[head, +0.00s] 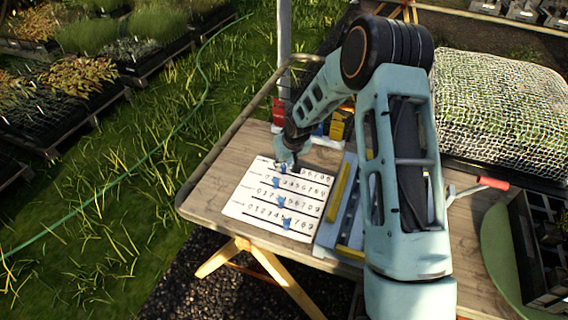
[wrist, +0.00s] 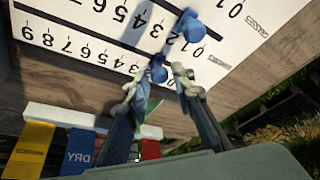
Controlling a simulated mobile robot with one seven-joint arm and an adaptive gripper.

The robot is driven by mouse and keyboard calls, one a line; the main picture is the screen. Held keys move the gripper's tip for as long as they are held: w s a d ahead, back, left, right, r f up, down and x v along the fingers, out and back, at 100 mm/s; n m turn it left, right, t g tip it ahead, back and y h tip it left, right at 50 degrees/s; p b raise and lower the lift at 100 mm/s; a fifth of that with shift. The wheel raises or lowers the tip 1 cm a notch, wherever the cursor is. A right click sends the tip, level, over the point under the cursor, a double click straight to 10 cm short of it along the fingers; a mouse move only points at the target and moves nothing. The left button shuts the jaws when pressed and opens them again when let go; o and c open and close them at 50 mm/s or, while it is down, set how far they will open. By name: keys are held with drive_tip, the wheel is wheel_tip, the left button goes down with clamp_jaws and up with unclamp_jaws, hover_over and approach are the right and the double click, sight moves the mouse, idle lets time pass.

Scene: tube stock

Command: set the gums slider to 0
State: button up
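A white slider board (head: 240,208) lies on the wooden table, with several rows of digits and a blue knob in each row. The row names are too small to read, so I cannot tell which row is gums. My gripper (head: 287,157) is low over the far row. The neighbouring row's knob (wrist: 190,26) stands just beyond the fingers.
A rack with coloured cards, yellow (wrist: 30,148) and red (wrist: 150,149) among them, stands behind the board. A blue-grey tray with yellow bars (head: 341,192) lies right of the board. A metal post (head: 284,45) rises at the table's far edge. A netted mound (head: 495,105) is at right.

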sight(269, 166)
clamp_jaws()
drive_tip(key=a, duration=0.1)
drive_tip(key=w+a+b, duration=0.1)
drive_tip(key=a+b, duration=0.1)
drive_tip(key=shift+w+a+f, duration=0.15)
drive_tip(key=shift+w+a, duration=0.1)
drive_tip(key=shift+w, duration=0.05)
drive_tip(key=shift+w+a, duration=0.1)
drive_tip(key=shift+a, duration=0.25)
drive_tip(key=shift+a+r, duration=0.15)
drive_tip(key=shift+r, duration=0.1)
drive_tip(key=shift+o, duration=2.1)
unclamp_jaws()
drive_tip(key=shift+a, duration=0.1)
